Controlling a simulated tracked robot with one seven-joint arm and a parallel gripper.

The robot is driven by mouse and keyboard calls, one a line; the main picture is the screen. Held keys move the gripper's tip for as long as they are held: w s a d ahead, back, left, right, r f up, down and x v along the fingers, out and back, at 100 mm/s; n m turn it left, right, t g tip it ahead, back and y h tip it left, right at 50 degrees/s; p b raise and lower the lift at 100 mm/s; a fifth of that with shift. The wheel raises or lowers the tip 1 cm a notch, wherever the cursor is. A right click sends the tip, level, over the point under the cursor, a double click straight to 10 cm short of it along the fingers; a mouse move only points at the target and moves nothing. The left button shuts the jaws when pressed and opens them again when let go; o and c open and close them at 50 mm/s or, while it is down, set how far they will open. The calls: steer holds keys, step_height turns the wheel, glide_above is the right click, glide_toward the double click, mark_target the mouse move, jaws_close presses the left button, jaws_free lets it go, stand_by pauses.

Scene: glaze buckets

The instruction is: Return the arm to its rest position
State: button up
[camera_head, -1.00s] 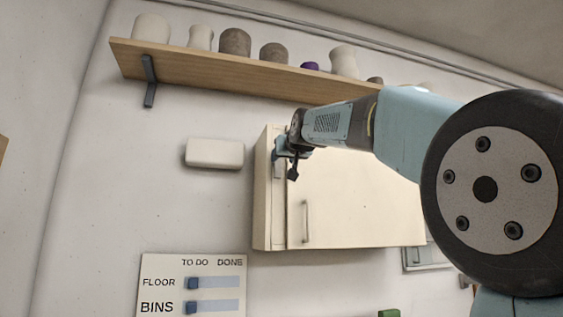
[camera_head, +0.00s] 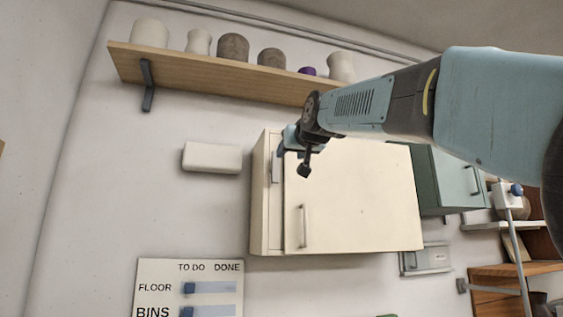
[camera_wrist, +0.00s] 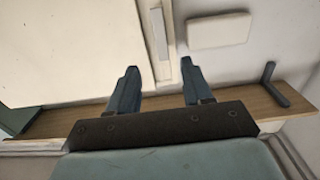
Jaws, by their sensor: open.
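My gripper (camera_wrist: 159,82) is open and empty in the wrist view, with its two fingers apart and nothing between them but the wall cabinet's side and edge behind. In the head view my gripper (camera_head: 291,146) shows small at the end of my raised arm, which reaches in from the right. It overlaps the upper left part of the cream wall cabinet (camera_head: 360,200). I cannot tell how far it is from the cabinet front.
A wooden shelf (camera_head: 200,68) with several pots runs above the cabinet. A white box (camera_head: 212,158) is on the wall to the left. A TO DO/DONE board (camera_head: 165,290) hangs below. A green cabinet (camera_head: 450,180) and a wooden unit (camera_head: 500,290) are at right.

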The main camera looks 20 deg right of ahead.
steer(key=s+f+g, duration=0.4)
steer(key=s+f, duration=0.3)
steer(key=f, duration=1)
steer(key=s+f+g, duration=0.4)
steer(key=s+f, duration=0.3)
steer(key=f, duration=1.1)
steer(key=s+f+g, duration=0.4)
steer(key=s+f, duration=0.4)
steer(key=f, duration=1)
steer(key=shift+f, duration=0.1)
